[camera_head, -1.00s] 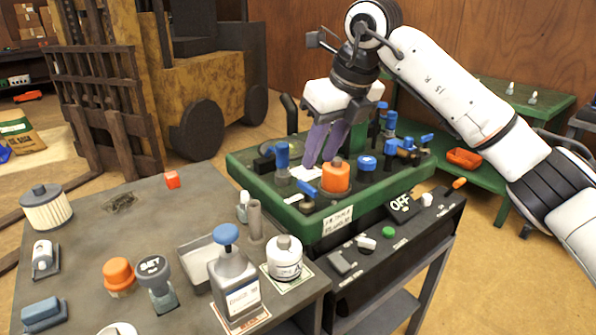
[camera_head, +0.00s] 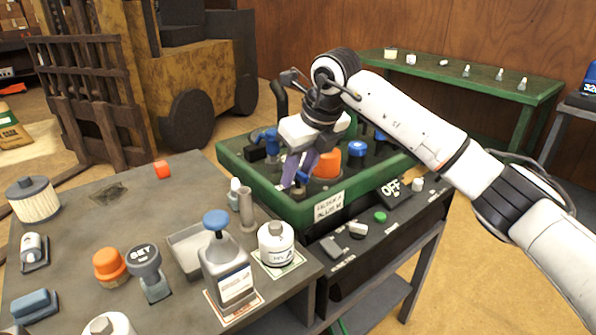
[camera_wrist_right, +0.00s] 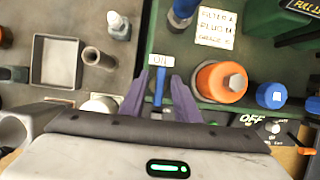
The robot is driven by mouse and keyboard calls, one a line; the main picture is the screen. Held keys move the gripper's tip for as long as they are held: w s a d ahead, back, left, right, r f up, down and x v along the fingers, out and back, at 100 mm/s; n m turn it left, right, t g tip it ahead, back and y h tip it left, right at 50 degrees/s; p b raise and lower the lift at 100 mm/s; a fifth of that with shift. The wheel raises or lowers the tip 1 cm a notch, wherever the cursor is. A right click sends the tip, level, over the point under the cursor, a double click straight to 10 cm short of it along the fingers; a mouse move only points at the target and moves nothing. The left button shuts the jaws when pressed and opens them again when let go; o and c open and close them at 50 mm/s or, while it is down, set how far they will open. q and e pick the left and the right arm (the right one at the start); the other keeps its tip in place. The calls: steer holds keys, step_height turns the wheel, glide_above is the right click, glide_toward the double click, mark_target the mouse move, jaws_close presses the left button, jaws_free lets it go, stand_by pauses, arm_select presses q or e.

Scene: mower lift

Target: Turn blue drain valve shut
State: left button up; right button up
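The right gripper (camera_head: 295,170) is open and reaches down at the near edge of the green tray (camera_head: 262,188), left of the orange cap. In the head view the fingers partly hide the blue handle. Whether a finger touches it cannot be told. My left gripper is not in view.
An orange cap (camera_wrist_right: 221,82) stands close right of the fingers; it also shows in the head view (camera_head: 328,164). Other blue caps (camera_head: 357,148) share the tray. A grey table (camera_head: 80,225) with bottles stands left, and a black panel marked "OFF" (camera_head: 392,188) below right.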

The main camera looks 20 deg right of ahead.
jaws_close()
steer(key=shift+m, duration=0.4)
steer(key=m+h, duration=0.1)
steer(key=m, duration=0.1)
steer(key=shift+r+m, duration=0.1)
steer(key=shift+m, duration=0.3)
steer(key=m+h, duration=0.1)
steer(key=m, duration=0.1)
steer(key=m+h, duration=0.1)
steer(key=m, duration=0.2)
steer(key=shift+h+p, duration=0.3)
steer(key=shift+p, duration=0.1)
steer(key=m+g+h, duration=0.1)
steer(key=m, duration=0.2)
steer(key=m+p, duration=0.1)
steer(key=m, duration=0.2)
steer(key=shift+r+m+g+h, duration=0.1)
steer(key=shift+m+g+h, duration=0.2)
steer(key=shift+g+h, duration=0.1)
steer(key=shift+m+g+p, duration=0.5)
steer(key=shift+m, duration=0.8)
steer(key=shift+h, duration=0.3)
